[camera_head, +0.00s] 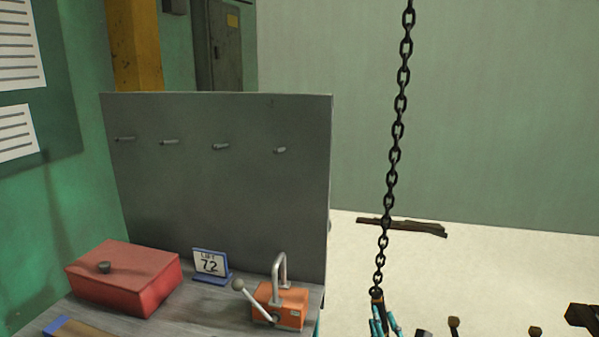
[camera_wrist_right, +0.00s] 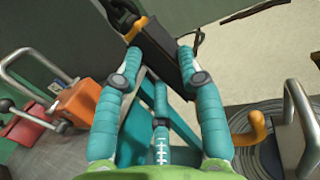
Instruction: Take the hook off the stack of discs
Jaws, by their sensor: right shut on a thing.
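A dark chain (camera_head: 395,150) hangs down the right half of the head view. My right gripper (camera_head: 384,318) shows at its lower end, cut off by the bottom edge. In the wrist view the teal fingers of the right gripper (camera_wrist_right: 156,78) are shut on the dark hook block (camera_wrist_right: 160,57), which has a yellow-orange collar. An orange hook tip (camera_wrist_right: 252,132) curves out right of the fingers; the rest of the hook is hidden. The stack of discs (camera_wrist_right: 240,116) lies below right, with a grey metal loop (camera_wrist_right: 302,120) standing close beside the hook tip. I cannot tell whether they touch.
A bench holds a red box (camera_head: 125,280), a sign (camera_head: 211,264) and an orange lifter (camera_head: 280,304) with a lever and handle. A grey pegboard (camera_head: 220,190) stands behind.

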